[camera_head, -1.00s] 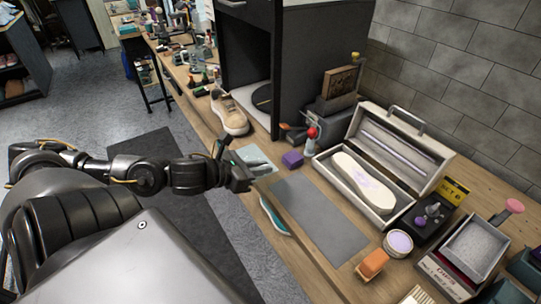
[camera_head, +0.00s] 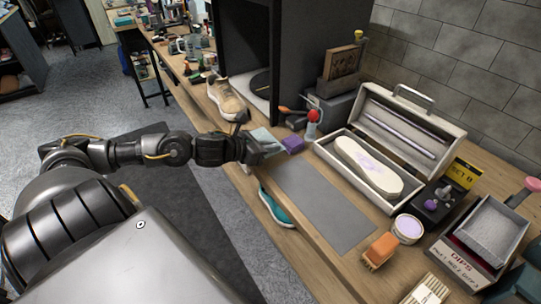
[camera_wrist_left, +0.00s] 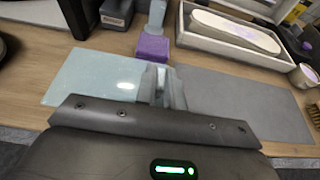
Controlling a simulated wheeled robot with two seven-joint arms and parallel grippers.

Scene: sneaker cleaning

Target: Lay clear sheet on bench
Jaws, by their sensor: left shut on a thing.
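The clear sheet (camera_head: 262,136) is a pale, bluish, see-through rectangle at the bench (camera_head: 343,265), left of the purple block (camera_head: 293,144). My left gripper (camera_head: 258,150) is shut on the sheet near its edge. In the left wrist view the sheet (camera_wrist_left: 92,78) extends to the left of my left gripper's fingers (camera_wrist_left: 161,88), and wood shows around it. I cannot tell whether the sheet touches the bench or is just above it. The arm covers part of the sheet in the head view. My right gripper is not in view.
A grey mat (camera_head: 322,205) lies right of the gripper. Behind it are a white case (camera_head: 335,157) with a sole, and a red-topped bottle (camera_head: 313,125). A tan sneaker (camera_head: 228,97) stands left of the sheet. An orange brush (camera_head: 381,248) and a tub (camera_head: 408,228) are nearer.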

